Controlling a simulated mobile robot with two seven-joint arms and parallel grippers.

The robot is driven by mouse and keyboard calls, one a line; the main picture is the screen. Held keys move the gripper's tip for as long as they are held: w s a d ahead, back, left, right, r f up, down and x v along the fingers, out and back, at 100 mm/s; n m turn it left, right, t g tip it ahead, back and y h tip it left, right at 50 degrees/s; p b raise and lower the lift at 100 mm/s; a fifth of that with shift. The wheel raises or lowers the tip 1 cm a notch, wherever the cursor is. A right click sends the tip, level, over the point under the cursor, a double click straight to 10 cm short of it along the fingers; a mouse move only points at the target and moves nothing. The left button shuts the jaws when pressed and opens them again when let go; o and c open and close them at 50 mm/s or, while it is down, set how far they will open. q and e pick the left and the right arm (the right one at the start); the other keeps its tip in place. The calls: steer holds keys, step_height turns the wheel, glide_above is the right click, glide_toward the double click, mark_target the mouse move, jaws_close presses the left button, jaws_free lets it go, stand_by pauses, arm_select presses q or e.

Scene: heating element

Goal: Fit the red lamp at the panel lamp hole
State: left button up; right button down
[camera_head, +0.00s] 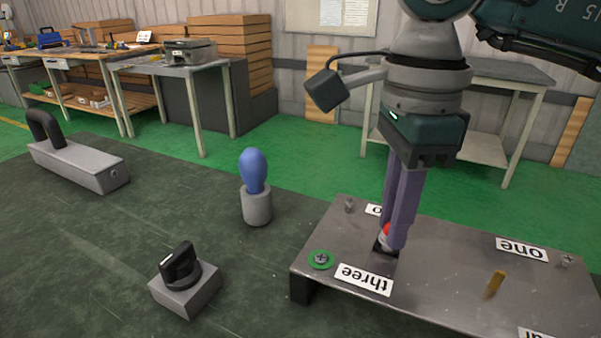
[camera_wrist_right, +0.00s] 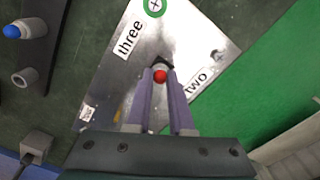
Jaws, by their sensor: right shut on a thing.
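The red lamp (camera_head: 386,231) is between the purple fingers of my right gripper (camera_head: 392,243), low at the metal panel (camera_head: 440,265). In the right wrist view the lamp (camera_wrist_right: 160,76) shows as a red ball between the fingertips (camera_wrist_right: 160,70). My right gripper is shut on it. A dark patch (camera_wrist_right: 163,62) on the panel shows right beside the lamp. The fingers hide the lamp's lower part, so I cannot tell whether it sits in a hole. My left gripper is not in view.
Panel labels include "three" (camera_head: 365,279) and "one" (camera_head: 522,249). A green ring with a screw (camera_head: 320,260) and a brass piece (camera_head: 495,284) are on the panel. Left of it stand a blue bulb in a grey holder (camera_head: 257,205), a black knob block (camera_head: 186,284) and a handled grey block (camera_head: 80,166).

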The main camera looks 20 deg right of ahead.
arm_select(q)
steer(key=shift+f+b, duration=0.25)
steer(key=shift+b, duration=0.15)
arm_select(e)
steer(key=shift+s+f, duration=0.1)
steer(key=shift+f, duration=0.5)
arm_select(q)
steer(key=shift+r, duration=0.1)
arm_select(e)
steer(key=c, duration=0.7)
jaws_free()
steer(key=shift+a, duration=0.1)
